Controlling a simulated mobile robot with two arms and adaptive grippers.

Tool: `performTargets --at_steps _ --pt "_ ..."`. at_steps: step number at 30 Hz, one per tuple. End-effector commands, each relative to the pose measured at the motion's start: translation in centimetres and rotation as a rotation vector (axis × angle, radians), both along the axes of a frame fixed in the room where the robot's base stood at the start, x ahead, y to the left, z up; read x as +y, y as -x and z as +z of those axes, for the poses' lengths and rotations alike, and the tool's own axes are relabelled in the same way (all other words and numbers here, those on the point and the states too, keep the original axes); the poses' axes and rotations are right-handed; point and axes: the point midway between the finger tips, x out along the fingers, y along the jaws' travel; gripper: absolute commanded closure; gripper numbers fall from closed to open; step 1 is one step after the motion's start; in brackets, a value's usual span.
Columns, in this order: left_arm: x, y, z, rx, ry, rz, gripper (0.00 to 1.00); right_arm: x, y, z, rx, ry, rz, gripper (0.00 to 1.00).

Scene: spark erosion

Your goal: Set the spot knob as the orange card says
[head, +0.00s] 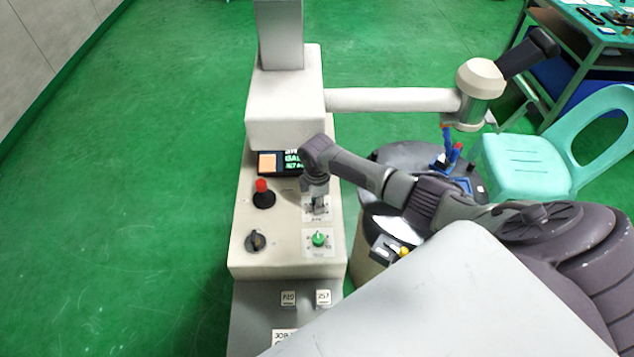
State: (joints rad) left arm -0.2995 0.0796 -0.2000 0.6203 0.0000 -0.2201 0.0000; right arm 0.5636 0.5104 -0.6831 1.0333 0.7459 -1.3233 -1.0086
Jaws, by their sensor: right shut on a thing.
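My right gripper (317,206) points down onto a white label plate (308,214) on the right side of the beige machine panel (281,216). It is shut on the knob there, which its fingers mostly hide. The print on the plate is too small to read. The orange card (267,163) sits at the left of a dark display (291,160) with green writing. No writing on the card can be made out. My left gripper is out of view.
A green knob (319,238) is just below my right gripper. A red-topped black control (263,192) and a black knob (255,240) are on the panel's left. A machine column (281,35) rises behind. A turquoise chair (525,160) and a dark drum stand right.

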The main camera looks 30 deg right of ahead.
Motion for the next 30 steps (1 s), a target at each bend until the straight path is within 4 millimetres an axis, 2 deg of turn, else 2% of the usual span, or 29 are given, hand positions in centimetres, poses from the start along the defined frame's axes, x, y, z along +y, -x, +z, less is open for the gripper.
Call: performTargets --at_steps 3,30 --pt "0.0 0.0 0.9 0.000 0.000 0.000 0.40 -0.1 0.0 0.3 -0.001 0.001 -0.112 1.00" --pt "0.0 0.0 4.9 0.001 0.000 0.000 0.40 0.0 0.0 0.3 -0.001 0.000 -0.966 1.00"
